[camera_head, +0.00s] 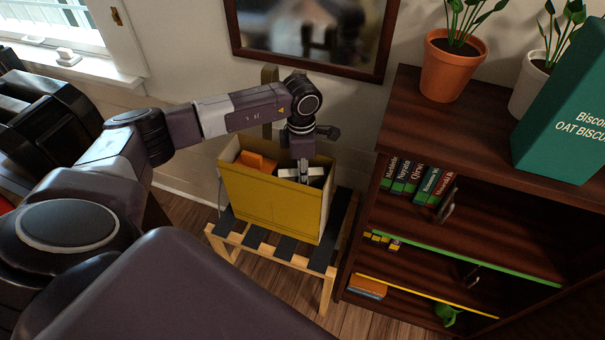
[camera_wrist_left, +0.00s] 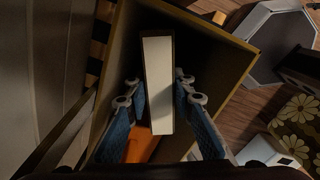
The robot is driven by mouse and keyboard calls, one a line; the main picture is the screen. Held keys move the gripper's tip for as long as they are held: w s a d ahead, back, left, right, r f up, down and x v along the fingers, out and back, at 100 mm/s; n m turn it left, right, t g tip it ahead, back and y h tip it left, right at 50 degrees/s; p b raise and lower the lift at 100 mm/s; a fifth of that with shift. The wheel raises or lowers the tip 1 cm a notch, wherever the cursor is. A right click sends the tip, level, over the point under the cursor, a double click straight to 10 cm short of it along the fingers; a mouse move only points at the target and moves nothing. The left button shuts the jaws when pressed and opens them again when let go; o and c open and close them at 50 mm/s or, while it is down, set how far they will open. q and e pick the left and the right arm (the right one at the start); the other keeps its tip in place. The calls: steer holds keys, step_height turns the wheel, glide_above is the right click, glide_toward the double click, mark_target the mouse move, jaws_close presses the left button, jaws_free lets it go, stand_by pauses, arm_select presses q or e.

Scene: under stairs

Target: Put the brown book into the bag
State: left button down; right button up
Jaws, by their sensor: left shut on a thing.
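The yellow bag (camera_head: 275,205) stands upright and open at the top on a small slatted stand, and its wall also shows in the left wrist view (camera_wrist_left: 205,27). My left gripper (camera_head: 303,173) reaches down into the bag's mouth from above. In the left wrist view its blue-padded fingers are shut on the brown book (camera_wrist_left: 158,85), one on each side. The book's pale page edge faces the camera, with thin dark cover edges around it. The book is within the bag's opening. Whether it touches the bottom is hidden. My right gripper is out of view.
An orange thing (camera_head: 257,163) lies in the bag beside the gripper. The slatted stand (camera_head: 262,247) is close to a dark bookshelf (camera_head: 420,120) at right. A framed picture (camera_head: 312,40) hangs behind. Plant pots (camera_head: 452,65) and a green box (camera_head: 566,125) stand on the shelf top.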

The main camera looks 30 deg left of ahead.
arm_select(q)
steer(key=c, duration=1.6)
jaws_free()
step_height(320, 180, up, 12)
steer(key=shift+a+r, duration=0.1)
steer(key=shift+s, duration=0.1)
